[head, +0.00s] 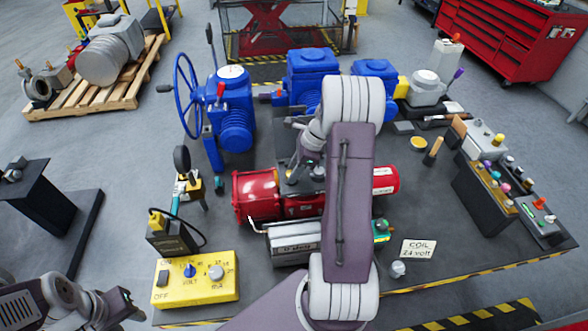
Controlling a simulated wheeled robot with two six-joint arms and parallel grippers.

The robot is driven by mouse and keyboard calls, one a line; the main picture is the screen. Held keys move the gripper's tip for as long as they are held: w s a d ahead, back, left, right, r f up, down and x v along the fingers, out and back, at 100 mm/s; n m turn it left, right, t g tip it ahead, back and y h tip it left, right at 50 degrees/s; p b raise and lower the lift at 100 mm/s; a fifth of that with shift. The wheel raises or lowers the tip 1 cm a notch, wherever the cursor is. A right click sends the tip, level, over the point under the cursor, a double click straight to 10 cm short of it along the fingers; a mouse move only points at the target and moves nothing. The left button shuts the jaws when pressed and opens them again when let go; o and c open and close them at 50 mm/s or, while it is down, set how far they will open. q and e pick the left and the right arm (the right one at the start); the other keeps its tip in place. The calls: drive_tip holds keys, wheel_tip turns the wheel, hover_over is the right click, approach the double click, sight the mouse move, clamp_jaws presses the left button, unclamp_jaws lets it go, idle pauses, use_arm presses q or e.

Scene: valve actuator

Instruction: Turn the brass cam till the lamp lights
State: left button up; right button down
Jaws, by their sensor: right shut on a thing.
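My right gripper (301,160) points down at the top of the red valve actuator (258,194), over the dark housing in its middle. It is shut on a small part there, which appears to be the brass cam; the fingers and my arm hide most of it. My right forearm covers the actuator's middle, and its red end (385,180) shows beyond. I cannot pick out the lamp with certainty. My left gripper (128,311) is low at the bottom left, apart from the actuator, and its fingers are too unclear to read.
A yellow control box (196,281) and a black battery-like box (172,238) with a cable stand at the front left. Blue valve actuators (234,108) line the back. A button box (488,178) is at right.

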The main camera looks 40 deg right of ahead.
drive_tip(key=n+g+p, duration=0.1)
drive_tip(key=n+p, duration=0.1)
drive_tip(key=n, duration=0.1)
drive_tip(key=shift+w+r, duration=0.1)
drive_tip(key=shift+r, duration=0.05)
drive_tip(key=shift+w+n+g+y+p, duration=0.1)
drive_tip(key=shift+n+g+y+p, duration=0.3)
drive_tip(key=shift+n+g+p, duration=0.7)
drive_tip(key=shift+f+n+t, duration=0.2)
drive_tip(key=shift+n+t, duration=0.2)
drive_tip(key=c, duration=1)
unclamp_jaws()
drive_tip(key=shift+a, duration=0.15)
